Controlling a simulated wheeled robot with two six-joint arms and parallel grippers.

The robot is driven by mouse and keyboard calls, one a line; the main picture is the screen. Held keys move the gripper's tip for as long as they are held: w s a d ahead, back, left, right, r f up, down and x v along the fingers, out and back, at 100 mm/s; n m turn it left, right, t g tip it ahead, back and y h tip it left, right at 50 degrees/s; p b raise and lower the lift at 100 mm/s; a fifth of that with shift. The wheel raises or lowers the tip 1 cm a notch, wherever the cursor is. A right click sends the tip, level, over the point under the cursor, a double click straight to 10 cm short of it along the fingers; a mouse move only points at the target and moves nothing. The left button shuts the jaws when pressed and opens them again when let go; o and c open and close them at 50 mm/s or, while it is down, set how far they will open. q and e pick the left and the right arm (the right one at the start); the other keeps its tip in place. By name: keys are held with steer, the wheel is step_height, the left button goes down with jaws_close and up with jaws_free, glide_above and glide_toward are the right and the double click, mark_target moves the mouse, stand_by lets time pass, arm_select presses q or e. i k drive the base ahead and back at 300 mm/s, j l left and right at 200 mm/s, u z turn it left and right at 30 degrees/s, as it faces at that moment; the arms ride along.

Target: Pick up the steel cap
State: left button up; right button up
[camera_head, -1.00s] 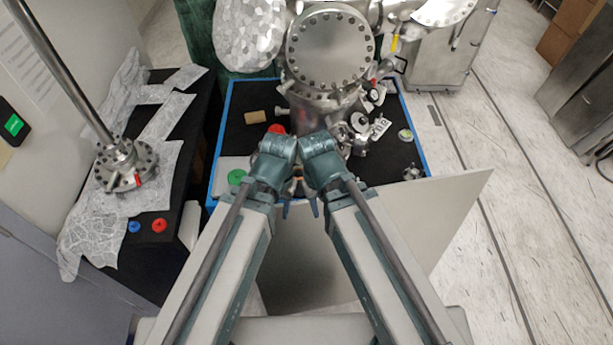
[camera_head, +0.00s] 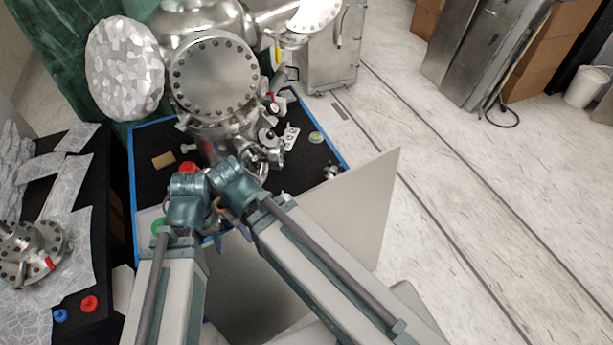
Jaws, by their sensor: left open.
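Several steel parts are in view, and I cannot tell which is the steel cap. A small steel fitting (camera_head: 332,171) lies near the right edge of the black mat (camera_head: 150,140). A steel flanged part (camera_head: 30,250) with a red piece on it stands at the far left. My left gripper (camera_head: 212,242) is open; only small blue tips show below the wrists, and nothing is seen between them. My right arm (camera_head: 320,260) reaches in from the lower right, its wrist close beside the left one. Its fingers are hidden.
A large steel chamber (camera_head: 215,78) with a bolted round flange stands behind my wrists. A tan block (camera_head: 163,160), a red cap (camera_head: 187,168) and a green ring (camera_head: 158,225) lie on the mat. A pale panel (camera_head: 355,205) stands at its right front.

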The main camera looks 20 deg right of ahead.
mark_target(331, 174)
steer(key=l+u, duration=0.2)
steer(key=l, duration=0.3)
steer(key=l+u, duration=0.2)
steer(key=l, duration=0.3)
steer(key=l+u, duration=0.15)
steer(key=l, duration=0.4)
steer(key=l+u, duration=0.2)
steer(key=l, duration=0.3)
steer(key=k+l+u, duration=0.2)
steer(key=l, duration=0.25)
steer(key=k+l+u, duration=0.2)
steer(key=l, duration=0.3)
steer(key=i, duration=0.1)
